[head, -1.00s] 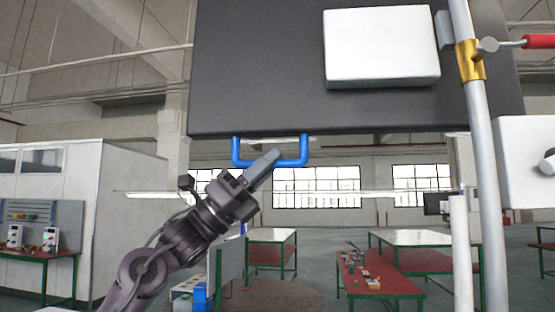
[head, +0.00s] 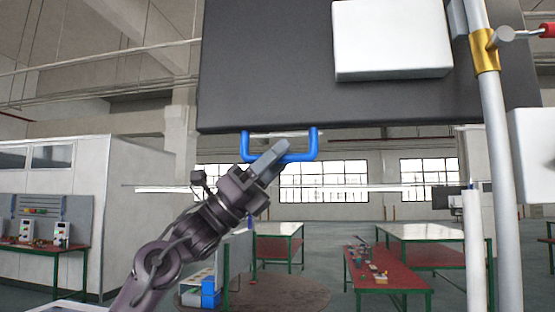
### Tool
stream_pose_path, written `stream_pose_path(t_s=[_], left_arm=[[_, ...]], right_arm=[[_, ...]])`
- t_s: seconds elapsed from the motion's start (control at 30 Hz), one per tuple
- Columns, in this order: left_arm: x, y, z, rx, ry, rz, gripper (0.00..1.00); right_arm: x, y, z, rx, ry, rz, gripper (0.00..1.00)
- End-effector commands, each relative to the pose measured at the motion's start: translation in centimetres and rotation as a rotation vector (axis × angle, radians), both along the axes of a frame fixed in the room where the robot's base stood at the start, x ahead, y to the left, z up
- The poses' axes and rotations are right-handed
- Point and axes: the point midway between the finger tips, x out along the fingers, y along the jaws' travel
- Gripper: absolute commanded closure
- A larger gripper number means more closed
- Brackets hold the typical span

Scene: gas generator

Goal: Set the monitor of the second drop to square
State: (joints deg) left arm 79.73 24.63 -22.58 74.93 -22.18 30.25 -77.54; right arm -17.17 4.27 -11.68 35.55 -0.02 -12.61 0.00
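The monitor (head: 270,75) is a large dark panel seen from behind, with a white box (head: 392,40) on its back. A blue U-shaped handle (head: 307,152) hangs from its lower edge. My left gripper (head: 272,153) is at the left part of the handle, its fingers overlapping the handle's bottom bar in the picture. The fingers look close together, but I cannot tell whether they are closed around the bar. My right gripper is not in view.
A grey pole (head: 497,150) with a brass collar (head: 485,50) stands at the right, beside a white box (head: 535,150). Red and green tables (head: 385,275) stand farther back. A white cabin wall (head: 130,190) is at the left.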

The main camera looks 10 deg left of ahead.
Motion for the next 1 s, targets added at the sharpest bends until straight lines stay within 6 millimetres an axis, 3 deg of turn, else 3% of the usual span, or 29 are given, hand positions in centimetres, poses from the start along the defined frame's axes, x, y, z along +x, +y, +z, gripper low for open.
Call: stream_pose_path(t_s=[0.5, 1.0], left_arm=[[-0.7, 4.9, -5.3, 0.000, 0.003, 0.001, 0.64], [-0.8, 5.5, -5.5, -0.001, 0.002, -0.001, 0.64]], right_arm=[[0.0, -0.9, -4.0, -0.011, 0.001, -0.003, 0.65], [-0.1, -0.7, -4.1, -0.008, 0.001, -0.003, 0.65]])
